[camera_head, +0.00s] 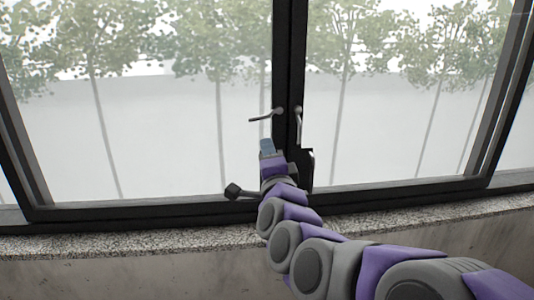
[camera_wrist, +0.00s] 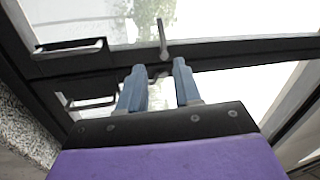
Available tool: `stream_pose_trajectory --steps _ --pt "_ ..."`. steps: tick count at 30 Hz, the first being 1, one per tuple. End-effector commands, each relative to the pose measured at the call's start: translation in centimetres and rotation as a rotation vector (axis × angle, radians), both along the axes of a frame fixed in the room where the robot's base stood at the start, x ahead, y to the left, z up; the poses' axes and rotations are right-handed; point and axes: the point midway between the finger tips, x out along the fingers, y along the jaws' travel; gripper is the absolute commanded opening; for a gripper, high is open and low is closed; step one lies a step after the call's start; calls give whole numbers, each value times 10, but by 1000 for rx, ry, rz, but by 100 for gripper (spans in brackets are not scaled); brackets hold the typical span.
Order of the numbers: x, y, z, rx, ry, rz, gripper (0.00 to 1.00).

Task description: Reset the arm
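My arm reaches up from the lower right in the head view to my gripper (camera_head: 266,147), which is in front of the window's middle post (camera_head: 290,50). In the wrist view my gripper (camera_wrist: 159,72) shows two blue-grey fingers with a clear gap between them, and nothing is held there. One window handle (camera_head: 264,116) sticks out to the left, nearly level. The other handle (camera_head: 298,122) hangs down on the right side of the post. A handle also shows in the wrist view (camera_wrist: 163,42), beyond the fingertips; I cannot tell which one it is.
Two large glass panes (camera_head: 160,120) in dark frames flank the post, with trees outside. A speckled stone sill (camera_head: 130,241) runs below the window, above a grey wall (camera_head: 120,276). The space in front of both panes looks clear apart from my arm.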

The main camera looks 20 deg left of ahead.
Motion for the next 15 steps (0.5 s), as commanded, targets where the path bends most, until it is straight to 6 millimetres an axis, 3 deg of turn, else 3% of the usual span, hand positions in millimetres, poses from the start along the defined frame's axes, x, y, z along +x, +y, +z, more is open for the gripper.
stream_pose_trajectory --steps 11,15 --pt "0 -1 -1 -6 1 1 34" --pt "-2 -12 -23 -98 22 12 34"
